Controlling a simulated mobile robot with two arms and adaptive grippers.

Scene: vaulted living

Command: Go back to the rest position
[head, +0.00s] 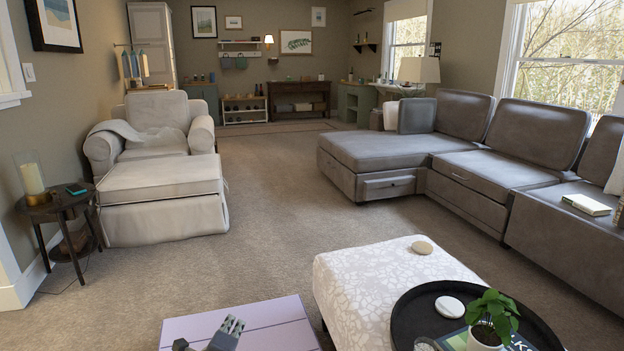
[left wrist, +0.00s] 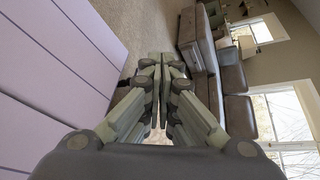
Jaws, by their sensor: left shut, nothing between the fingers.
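My left gripper (head: 232,326) shows at the bottom of the head view, in front of a lilac plank-topped surface (head: 278,323). In the left wrist view its fingers (left wrist: 162,62) come together at the tips, shut with nothing between them. The lilac surface is also at the left of the wrist view (left wrist: 62,60), beside the fingers. My right gripper is in neither view.
A patterned ottoman (head: 350,272) with a black tray (head: 408,311) holding a plant (head: 492,315) stands at the right front. A grey sofa (head: 478,160) lines the right. A cream armchair (head: 150,140) and small round table (head: 62,200) stand left. Carpet (head: 270,220) between is clear.

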